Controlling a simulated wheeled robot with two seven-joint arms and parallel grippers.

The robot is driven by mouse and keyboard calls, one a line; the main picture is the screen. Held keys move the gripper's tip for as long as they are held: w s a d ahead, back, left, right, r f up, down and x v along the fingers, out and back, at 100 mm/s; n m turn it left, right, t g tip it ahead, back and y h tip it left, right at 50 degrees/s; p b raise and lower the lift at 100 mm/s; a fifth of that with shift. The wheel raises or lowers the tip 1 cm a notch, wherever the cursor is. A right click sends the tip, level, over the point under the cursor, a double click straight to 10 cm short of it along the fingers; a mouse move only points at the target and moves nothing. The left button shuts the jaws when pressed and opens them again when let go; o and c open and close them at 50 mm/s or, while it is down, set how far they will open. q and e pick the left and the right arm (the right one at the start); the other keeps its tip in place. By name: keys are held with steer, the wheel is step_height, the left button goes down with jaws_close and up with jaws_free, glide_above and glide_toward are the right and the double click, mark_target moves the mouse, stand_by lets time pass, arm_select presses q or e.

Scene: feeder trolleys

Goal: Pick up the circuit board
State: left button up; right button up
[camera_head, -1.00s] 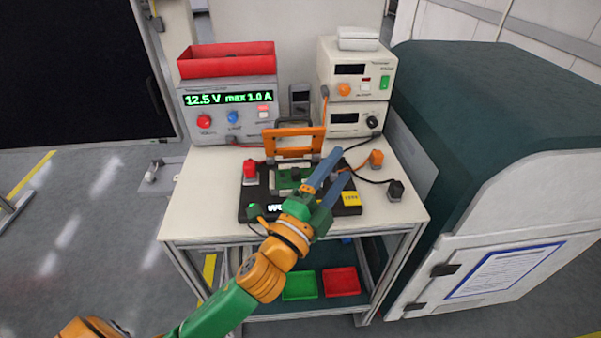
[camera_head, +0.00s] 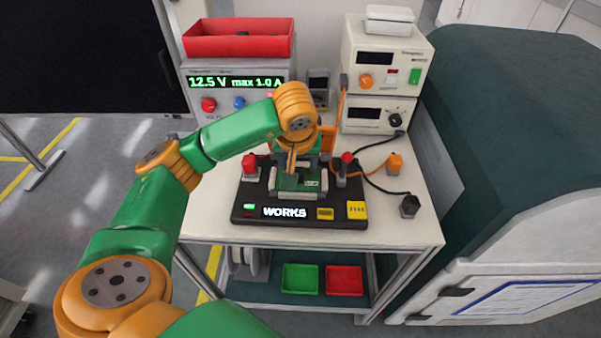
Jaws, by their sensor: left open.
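The green circuit board (camera_head: 288,183) sits in the black test fixture (camera_head: 240,214) on the trolley's white top. My left gripper (camera_head: 296,166) points down over the board, with its jaws open. The wrist hides the back part of the board, and I cannot tell whether the fingers touch it. The fixture's display reads "WORKS" (camera_head: 284,212) and a green light shows at its left. The fixture's orange clamp handle (camera_head: 327,140) is mostly hidden behind my arm. My right gripper is not in view.
A power supply (camera_head: 200,94) with a red bin (camera_head: 238,46) on it stands at the back left. Two stacked instruments (camera_head: 385,75) stand at the back right. Cables run right of the fixture. Green (camera_head: 300,292) and red (camera_head: 344,292) trays lie on the lower shelf.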

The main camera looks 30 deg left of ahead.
mark_target(298, 169)
arm_select(q)
steer(key=x, duration=0.3)
steer(key=shift+w, duration=0.1)
jaws_close()
